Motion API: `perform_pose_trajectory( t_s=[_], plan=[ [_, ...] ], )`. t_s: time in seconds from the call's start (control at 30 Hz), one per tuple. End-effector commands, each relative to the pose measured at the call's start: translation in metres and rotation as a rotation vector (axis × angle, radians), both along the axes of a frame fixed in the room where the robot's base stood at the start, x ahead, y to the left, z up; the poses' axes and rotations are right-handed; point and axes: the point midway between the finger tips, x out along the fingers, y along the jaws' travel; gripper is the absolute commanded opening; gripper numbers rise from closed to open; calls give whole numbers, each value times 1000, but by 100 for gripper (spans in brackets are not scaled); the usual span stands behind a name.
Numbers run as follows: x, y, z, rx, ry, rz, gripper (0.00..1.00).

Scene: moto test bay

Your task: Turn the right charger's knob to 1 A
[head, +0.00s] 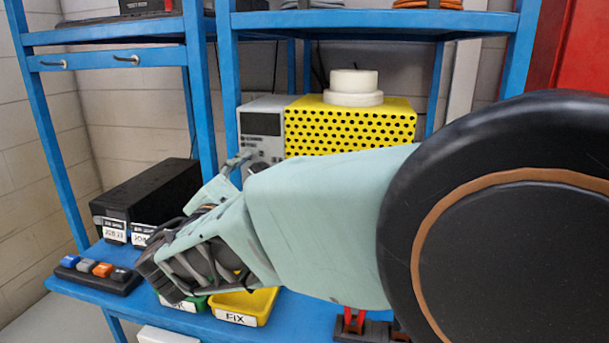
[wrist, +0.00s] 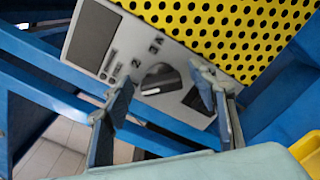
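A grey unit with a dark display (head: 262,124) stands on the shelf, left of a yellow perforated box. Its front panel (wrist: 120,40) fills much of the wrist view. A dark round knob (wrist: 160,78) sits on it, with the markings 2 and 3A nearby; I cannot read its setting for sure. My gripper (wrist: 166,84) is open, its two blue-grey fingers apart with the knob showing between them. I cannot tell whether either finger touches it. In the head view my gripper (head: 236,164) is just in front of the unit, and the knob is hidden there. Only one such unit shows clearly.
The yellow perforated box (head: 350,127) carries white round pieces (head: 353,84). A yellow FIX bin (head: 243,306) lies below my arm. Blue shelf posts (head: 201,90) flank the space.

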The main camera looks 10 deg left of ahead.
Motion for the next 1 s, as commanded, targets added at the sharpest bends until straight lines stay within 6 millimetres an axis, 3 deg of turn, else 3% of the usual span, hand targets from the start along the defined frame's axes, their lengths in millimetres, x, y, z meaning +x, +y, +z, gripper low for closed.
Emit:
perform_pose_trajectory(
  t_s=[0.37,0.8,1.0],
  plan=[
    [-11,2,0,3,1,2,54],
    [-97,9,0,1,1,4,54],
    [-117,9,0,1,0,0,54]
  ],
)
